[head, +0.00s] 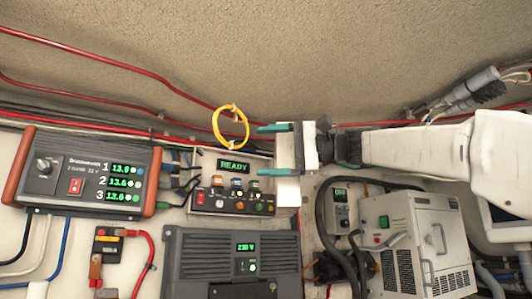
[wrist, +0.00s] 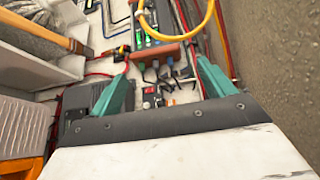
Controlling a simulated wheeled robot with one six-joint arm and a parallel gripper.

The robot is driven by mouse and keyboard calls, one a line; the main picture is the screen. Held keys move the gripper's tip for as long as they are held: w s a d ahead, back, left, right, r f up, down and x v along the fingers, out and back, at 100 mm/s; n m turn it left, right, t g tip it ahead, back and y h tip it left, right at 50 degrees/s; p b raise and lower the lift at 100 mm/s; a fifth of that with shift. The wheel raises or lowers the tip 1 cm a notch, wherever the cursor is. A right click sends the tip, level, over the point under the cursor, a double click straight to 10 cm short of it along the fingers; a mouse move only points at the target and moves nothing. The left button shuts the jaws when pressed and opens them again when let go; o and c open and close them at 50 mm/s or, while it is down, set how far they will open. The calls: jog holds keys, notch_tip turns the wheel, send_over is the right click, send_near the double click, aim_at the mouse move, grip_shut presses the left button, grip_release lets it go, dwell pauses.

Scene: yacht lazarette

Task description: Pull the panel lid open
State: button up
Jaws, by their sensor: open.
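The panel (head: 233,182) with a green READY display and a row of coloured switches is on the wall left of centre in the head view. I cannot make out a separate lid on it or whether one is open. My gripper (head: 268,141) is open and empty, its teal fingers pointing left.
A yellow cable loop (head: 230,127) hangs just left of my fingertips. A three-channel unit (head: 85,172) is at the left, a grey charger (head: 205,262) below the panel, and a white vented box (head: 410,245) at lower right. Red cables (head: 120,65) run along the wall above.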

aim_at(288, 160)
jog(key=shift+w+d, duration=0.35)
jog(key=shift+d, duration=0.3)
jog(key=shift+w+d, duration=0.35)
jog(key=shift+d, duration=0.35)
jog(key=shift+w+d, duration=0.35)
jog(key=shift+d, duration=0.3)
jog(key=shift+w+d+f, duration=0.1)
jog(key=shift+w+f, duration=0.15)
jog(key=shift+w, duration=0.25)
jog(key=shift+w+d+f, duration=0.1)
jog(key=shift+w+f, duration=0.1)
jog(key=shift+w, duration=0.3)
jog(key=shift+s+d+r, duration=0.1)
jog(key=shift+d, duration=0.2)
jog(key=shift+w+d, duration=0.25)
jog(key=shift+d, duration=0.55)
jog(key=shift+w+d, duration=0.2)
jog(key=shift+d, duration=0.55)
